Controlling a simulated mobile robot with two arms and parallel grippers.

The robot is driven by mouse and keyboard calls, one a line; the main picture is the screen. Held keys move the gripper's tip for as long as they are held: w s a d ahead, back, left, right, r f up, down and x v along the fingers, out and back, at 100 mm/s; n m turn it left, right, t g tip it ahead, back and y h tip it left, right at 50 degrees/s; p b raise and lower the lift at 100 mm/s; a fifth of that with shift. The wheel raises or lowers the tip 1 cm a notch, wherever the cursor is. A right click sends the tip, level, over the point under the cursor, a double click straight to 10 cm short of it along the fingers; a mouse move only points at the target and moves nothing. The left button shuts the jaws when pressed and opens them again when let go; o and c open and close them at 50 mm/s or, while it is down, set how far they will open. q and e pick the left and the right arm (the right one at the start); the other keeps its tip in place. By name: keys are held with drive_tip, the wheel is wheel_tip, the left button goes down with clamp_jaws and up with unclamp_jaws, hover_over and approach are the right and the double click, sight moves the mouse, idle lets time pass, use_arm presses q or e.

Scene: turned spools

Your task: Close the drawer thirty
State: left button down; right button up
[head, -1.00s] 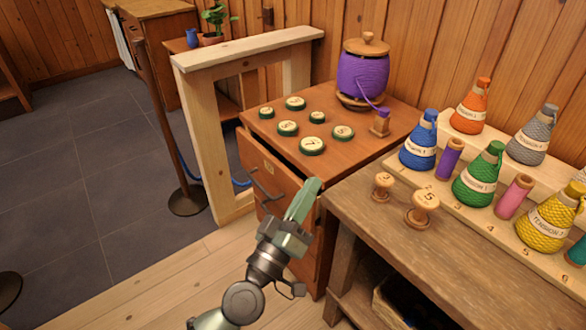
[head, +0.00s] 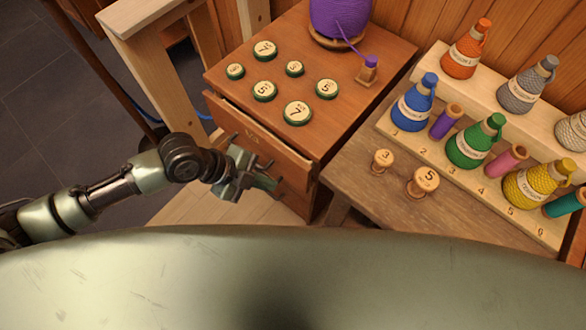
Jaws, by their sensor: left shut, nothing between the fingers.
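The wooden cabinet (head: 225,68) has a top drawer (head: 245,128) with a small label whose marking I cannot read surely. A dark gap shows behind the drawer front's upper edge, so the drawer stands slightly open. My left gripper (head: 265,183) comes in from the left and is shut with nothing in it. It is in front of the drawer front, low near the handle, which it partly hides. I cannot tell whether it touches the drawer. My right gripper is not in view.
Several green-rimmed round weights (head: 297,112) and a purple spool (head: 340,18) stand on the cabinet top. A bench (head: 365,190) with small wooden spools and a rack of coloured bottles stands to the right. A pale wooden frame (head: 160,60) and a post stand at left.

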sight(302, 163)
use_arm(q)
drive_tip(key=w+d+f, duration=0.1)
drive_tip(key=d, duration=0.1)
drive_tip(key=w+d+f+p, duration=0.1)
drive_tip(key=d+f, duration=0.1)
drive_tip(key=w+d+f, duration=0.2)
drive_tip(key=shift+w+d+f, duration=0.1)
drive_tip(key=shift+d+f, duration=0.15)
drive_tip(key=w+d+b, duration=0.2)
drive_tip(key=w, duration=0.1)
drive_tip(key=shift+w+d, duration=0.2)
drive_tip(key=shift+d, duration=0.1)
drive_tip(key=shift+w, duration=0.1)
drive_tip(key=shift+r, duration=0.15)
